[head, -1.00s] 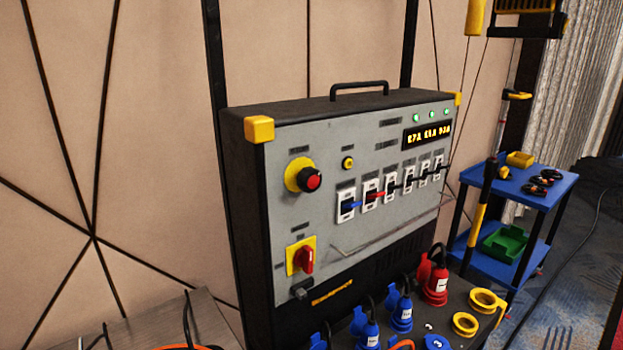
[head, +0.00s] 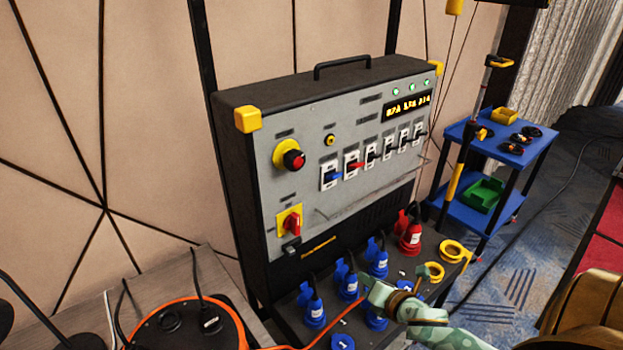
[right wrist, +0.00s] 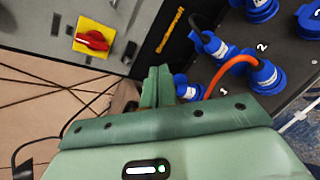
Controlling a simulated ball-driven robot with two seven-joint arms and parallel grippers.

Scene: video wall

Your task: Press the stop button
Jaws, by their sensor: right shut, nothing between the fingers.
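The stop button (head: 293,159) is a red mushroom head on a black body with a yellow collar, at the upper left of the grey power panel (head: 350,195). It is out of the right wrist view. My right gripper (head: 364,294) is pale green, shut and empty, in front of the panel's lower sockets, below and to the right of the button and well apart from it. Its shut fingers also show in the right wrist view (right wrist: 158,86). My left gripper is not in view.
A red rotary switch (head: 291,222) on a yellow plate sits below the button; it also shows in the right wrist view (right wrist: 92,40). Blue plugs (head: 313,307) and a red plug (head: 410,236) stand on the lower shelf. An orange-rimmed cable reel (head: 180,325) is lower left. A blue cart (head: 500,150) stands right.

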